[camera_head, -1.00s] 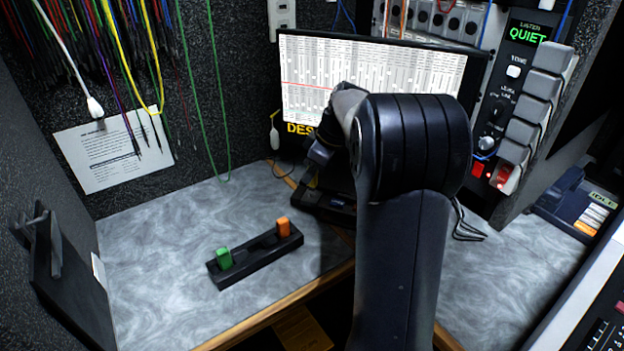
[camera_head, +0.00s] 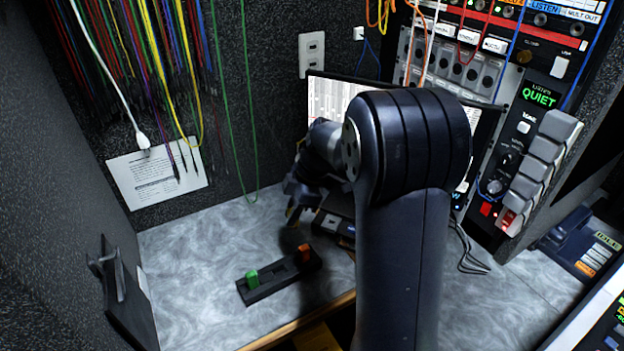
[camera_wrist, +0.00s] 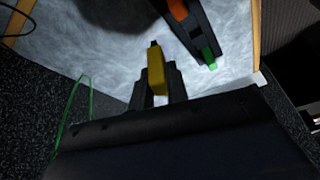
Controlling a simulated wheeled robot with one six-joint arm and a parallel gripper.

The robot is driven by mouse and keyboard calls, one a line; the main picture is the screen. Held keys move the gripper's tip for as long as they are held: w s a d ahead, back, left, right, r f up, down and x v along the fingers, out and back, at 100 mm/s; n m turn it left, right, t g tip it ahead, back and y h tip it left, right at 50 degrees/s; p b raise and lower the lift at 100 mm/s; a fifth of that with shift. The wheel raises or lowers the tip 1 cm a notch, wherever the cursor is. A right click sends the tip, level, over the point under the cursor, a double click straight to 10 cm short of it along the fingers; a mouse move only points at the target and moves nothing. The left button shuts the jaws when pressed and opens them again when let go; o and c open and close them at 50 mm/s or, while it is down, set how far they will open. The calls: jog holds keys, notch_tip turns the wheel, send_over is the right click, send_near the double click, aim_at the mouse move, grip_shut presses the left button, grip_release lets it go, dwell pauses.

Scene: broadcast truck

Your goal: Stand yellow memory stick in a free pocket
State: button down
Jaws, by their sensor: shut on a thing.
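My gripper (camera_wrist: 157,82) is shut on the yellow memory stick (camera_wrist: 156,66), which sits between its two fingers in the wrist view. In the head view the yellow stick (camera_head: 292,212) shows as a small patch below my gripper (camera_head: 298,200), in front of the screen and above the desk. The black pocket holder (camera_head: 273,285) lies on the desk, lower and nearer. A green stick (camera_head: 252,279) stands near its left end and an orange stick (camera_head: 304,253) stands towards its right end. The holder (camera_wrist: 195,37) is to the right of the held stick in the wrist view, apart from it.
The grey desk (camera_head: 195,255) is clear left of the holder. A wooden front edge (camera_head: 300,322) runs close to it. Green cables (camera_head: 245,150) hang down behind. A monitor (camera_head: 325,98) and a black device (camera_head: 338,228) stand near my arm.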

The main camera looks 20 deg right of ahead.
jog(key=s+a+n+g+p, duration=0.1)
jog(key=s+a+n+p, duration=0.3)
jog(key=s+a, duration=0.1)
jog(key=shift+s+a+g, duration=0.3)
jog(key=shift+s+g, duration=0.1)
notch_tip(320, 180, down, 6)
jog(key=b, duration=0.5)
jog(key=shift+r+b, duration=0.15)
jog(key=shift+b, duration=0.2)
jog(key=shift+b, duration=0.65)
dwell(1.6)
jog(key=shift+f+b, duration=1.7)
jog(key=shift+f, duration=0.05)
jog(key=c, duration=1.3)
grip_release()
